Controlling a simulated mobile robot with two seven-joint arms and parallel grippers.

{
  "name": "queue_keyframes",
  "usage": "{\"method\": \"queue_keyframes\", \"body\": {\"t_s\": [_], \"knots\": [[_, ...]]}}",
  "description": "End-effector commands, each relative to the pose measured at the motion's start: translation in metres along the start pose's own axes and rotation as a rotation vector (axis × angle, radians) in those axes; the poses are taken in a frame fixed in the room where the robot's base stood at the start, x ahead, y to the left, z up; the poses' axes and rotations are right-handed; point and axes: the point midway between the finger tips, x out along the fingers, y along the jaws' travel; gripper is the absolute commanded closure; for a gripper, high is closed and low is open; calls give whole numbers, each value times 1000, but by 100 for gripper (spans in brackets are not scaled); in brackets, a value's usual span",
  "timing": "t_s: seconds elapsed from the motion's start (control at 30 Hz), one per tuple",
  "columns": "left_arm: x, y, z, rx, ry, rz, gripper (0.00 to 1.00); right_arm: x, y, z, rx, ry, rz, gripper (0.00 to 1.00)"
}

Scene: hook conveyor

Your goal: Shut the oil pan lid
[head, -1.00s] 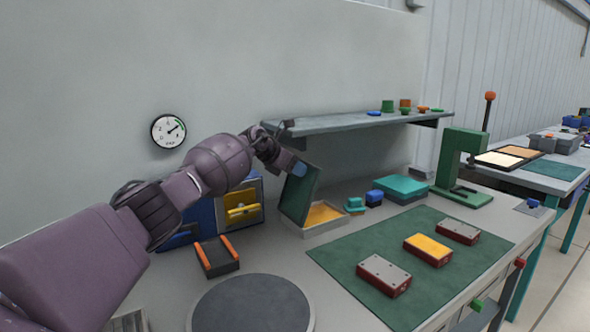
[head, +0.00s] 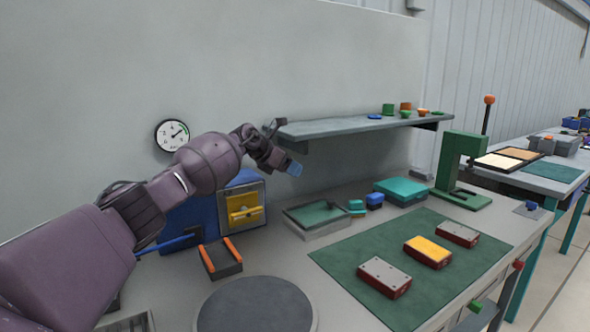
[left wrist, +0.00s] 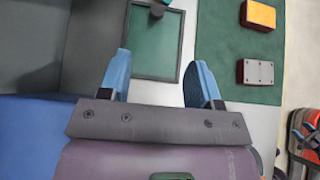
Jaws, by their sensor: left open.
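The oil pan (head: 330,229) is a shallow grey tray on the bench, left of the green mat. Its dark green lid (head: 315,213) lies flat over it, closed as far as I can see. In the left wrist view the lid (left wrist: 155,45) shows as a green panel inside a grey rim. My left gripper (head: 294,168) is above and behind the pan, apart from the lid. In the left wrist view its two blue fingers (left wrist: 160,82) are spread with nothing between them. My right gripper is in neither view.
A shelf (head: 350,127) on the wall is close behind my left gripper. A blue box with a yellow front (head: 244,208) stands left of the pan. Small teal and blue blocks (head: 374,198) sit to its right. The green mat (head: 345,258) holds three small boxes.

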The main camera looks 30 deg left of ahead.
Motion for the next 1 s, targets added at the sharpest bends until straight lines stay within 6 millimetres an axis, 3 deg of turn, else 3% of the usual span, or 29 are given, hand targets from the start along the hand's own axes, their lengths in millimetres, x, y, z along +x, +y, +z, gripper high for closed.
{"method": "queue_keyframes", "body": {"t_s": [0.03, 0.1, 0.4, 1.0], "knots": [[-18, 1, 6, 5, -5, 5, 42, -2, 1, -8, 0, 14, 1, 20], [-30, 0, 5, 6, -4, 5, 42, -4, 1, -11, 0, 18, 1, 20], [-65, 0, 2, 2, -1, 2, 42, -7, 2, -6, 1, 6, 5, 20], [-70, 0, 0, 0, 1, 0, 42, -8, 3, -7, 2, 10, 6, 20]]}}
